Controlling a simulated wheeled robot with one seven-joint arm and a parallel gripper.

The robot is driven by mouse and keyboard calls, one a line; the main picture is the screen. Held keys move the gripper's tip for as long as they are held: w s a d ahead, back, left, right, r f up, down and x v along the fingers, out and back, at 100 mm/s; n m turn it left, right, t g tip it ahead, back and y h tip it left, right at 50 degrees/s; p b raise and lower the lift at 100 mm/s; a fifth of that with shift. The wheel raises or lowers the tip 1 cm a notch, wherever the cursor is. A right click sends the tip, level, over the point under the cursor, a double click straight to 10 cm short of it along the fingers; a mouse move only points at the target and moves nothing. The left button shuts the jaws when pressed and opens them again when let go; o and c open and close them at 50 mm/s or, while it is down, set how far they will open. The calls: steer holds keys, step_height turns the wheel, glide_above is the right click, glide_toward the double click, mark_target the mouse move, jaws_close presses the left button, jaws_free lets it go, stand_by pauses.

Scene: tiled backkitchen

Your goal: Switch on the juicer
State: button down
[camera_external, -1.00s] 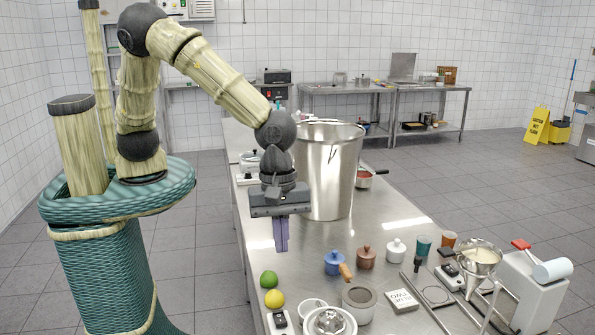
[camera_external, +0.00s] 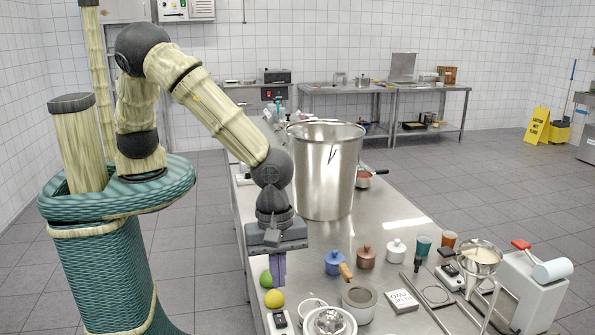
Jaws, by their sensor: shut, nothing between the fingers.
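My gripper (camera_external: 278,284) points straight down over the near left part of the steel table, its purple fingers shut and empty. Its tips are close to a green lime (camera_external: 266,279) and a yellow lemon (camera_external: 274,299); I cannot tell whether they touch. A round silver thing with a domed middle (camera_external: 330,321), which looks like the juicer, stands at the near edge, partly cut off by the picture's bottom. The switch state cannot be seen.
A tall steel pot (camera_external: 325,175) stands behind my gripper. Blue (camera_external: 334,263), brown (camera_external: 366,257) and white (camera_external: 395,251) lidded pots stand to the right. A grey pot (camera_external: 358,301) and a white cup (camera_external: 311,307) stand near the silver thing. A white machine (camera_external: 535,292) stands far right.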

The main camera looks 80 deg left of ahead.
mark_target(281, 321)
steer(key=f, duration=0.2)
steer(key=f+p, duration=0.1)
steer(key=f, duration=0.2)
steer(key=d+f, duration=0.1)
steer(key=f, duration=0.2)
steer(key=shift+d+f+p, duration=0.1)
steer(key=shift+f+p, duration=0.05)
steer(key=shift+p, duration=0.25)
steer(key=shift+d+f, duration=0.15)
steer(key=shift+f, duration=0.1)
steer(key=shift+a+r, duration=0.2)
steer(key=shift+a, duration=0.6)
steer(key=shift+r, duration=0.1)
